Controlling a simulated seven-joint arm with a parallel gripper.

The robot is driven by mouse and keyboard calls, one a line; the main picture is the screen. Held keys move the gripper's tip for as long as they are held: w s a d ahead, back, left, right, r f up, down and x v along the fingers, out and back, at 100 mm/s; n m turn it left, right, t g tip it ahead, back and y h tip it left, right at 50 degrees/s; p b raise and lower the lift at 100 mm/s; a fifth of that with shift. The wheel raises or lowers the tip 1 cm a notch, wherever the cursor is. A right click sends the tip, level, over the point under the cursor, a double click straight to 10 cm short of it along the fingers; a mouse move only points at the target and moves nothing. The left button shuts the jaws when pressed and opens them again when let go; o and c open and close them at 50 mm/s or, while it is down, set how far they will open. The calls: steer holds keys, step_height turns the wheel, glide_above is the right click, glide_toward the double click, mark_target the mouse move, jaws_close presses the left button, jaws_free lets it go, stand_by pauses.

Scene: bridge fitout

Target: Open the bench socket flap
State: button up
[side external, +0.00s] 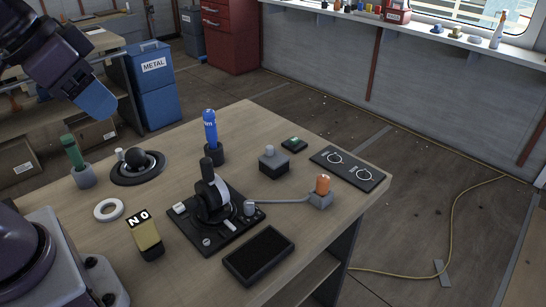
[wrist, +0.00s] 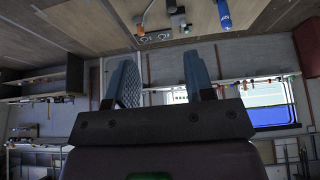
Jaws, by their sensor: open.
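The bench (side external: 285,130) carries a dark flat plate (side external: 347,169) with two round ringed fittings near its right corner; it may be the socket, but I cannot tell which part is a flap. The plate also shows near the top of the wrist view (wrist: 155,37). A tan block with a black base and an ON label (side external: 147,237) stands at the bench's front left. My gripper (side external: 95,100) is high at the upper left in the side view, well away from the plate. In the wrist view its blue fingers (wrist: 160,78) are apart with nothing between them.
A black lever unit (side external: 213,205) stands mid-bench. Around it are a blue bottle (side external: 210,131), a grey button box (side external: 273,162), an orange-capped fitting (side external: 321,190), a black tray (side external: 259,255), a white ring (side external: 108,210) and a green-handled item (side external: 75,158). The bench's back corner is clear.

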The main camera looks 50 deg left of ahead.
steer(key=w+d+f+n+g+h, duration=0.35)
steer(key=w+d+n+h, duration=0.25)
steer(key=w, duration=0.5)
steer(key=n+t+h, duration=0.2)
steer(key=n+t, duration=1.2)
steer(key=n, duration=1.1)
glide_above(269, 147)
steer(key=v, duration=0.3)
step_height(269, 147, down, 21)
steer(key=shift+r, duration=0.25)
step_height(269, 147, down, 7)
steer(key=shift+r, duration=0.25)
steer(key=shift+f+x, duration=0.2)
steer(key=shift+x, duration=0.7)
steer(key=shift+w+d, duration=0.25)
steer(key=shift+w, duration=0.3)
jaws_close()
